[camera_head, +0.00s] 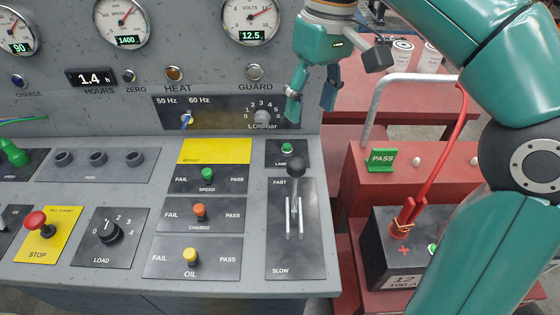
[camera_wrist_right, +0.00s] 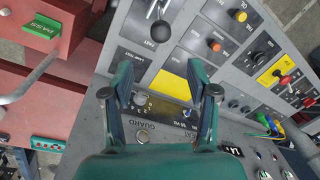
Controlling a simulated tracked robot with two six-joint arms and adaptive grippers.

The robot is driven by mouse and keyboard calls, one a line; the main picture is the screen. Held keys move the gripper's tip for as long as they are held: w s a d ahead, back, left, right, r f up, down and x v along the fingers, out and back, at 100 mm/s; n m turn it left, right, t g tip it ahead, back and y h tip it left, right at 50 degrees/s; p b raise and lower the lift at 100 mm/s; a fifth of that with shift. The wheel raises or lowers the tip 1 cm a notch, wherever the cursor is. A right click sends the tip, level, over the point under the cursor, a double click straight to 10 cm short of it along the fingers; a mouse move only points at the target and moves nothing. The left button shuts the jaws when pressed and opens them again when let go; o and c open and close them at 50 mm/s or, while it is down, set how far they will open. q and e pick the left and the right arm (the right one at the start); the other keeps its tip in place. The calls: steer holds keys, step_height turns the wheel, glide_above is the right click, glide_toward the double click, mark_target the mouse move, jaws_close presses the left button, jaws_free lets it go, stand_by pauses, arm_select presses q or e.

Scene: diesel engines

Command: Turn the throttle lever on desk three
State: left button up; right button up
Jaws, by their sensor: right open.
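The throttle lever (camera_head: 292,166) has a round black knob and stands near the FAST end of its slotted FAST–SLOW plate (camera_head: 307,255), at the right side of the grey desk. Its black knob also shows at the top of the right wrist view (camera_wrist_right: 160,32), beyond the fingers. My right gripper (camera_head: 311,98) is open and empty. In the head view it appears above and slightly right of the knob, in front of the desk's upright panel, apart from the lever. Its two fingers (camera_wrist_right: 162,82) spread apart in the wrist view. My left gripper is not in view.
A selector panel (camera_head: 225,111) lies behind the fingers. A LAMP button (camera_head: 287,148) sits by the lever. Left of it are speed, charge and oil switches (camera_head: 199,211). A red bench (camera_head: 385,190) with a PASS sign and a black battery (camera_head: 395,265) stands right of the desk.

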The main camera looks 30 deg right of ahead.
mark_target(296, 173)
steer(key=f+b, duration=0.1)
steer(key=f, duration=0.4)
steer(key=a+f+b, duration=0.1)
steer(key=f, duration=0.5)
steer(key=a+f+b, duration=0.1)
steer(key=f, duration=0.4)
steer(key=shift+w+f+b, duration=0.15)
steer(key=shift+f+b, duration=0.05)
steer(key=shift+b, duration=0.2)
jaws_close()
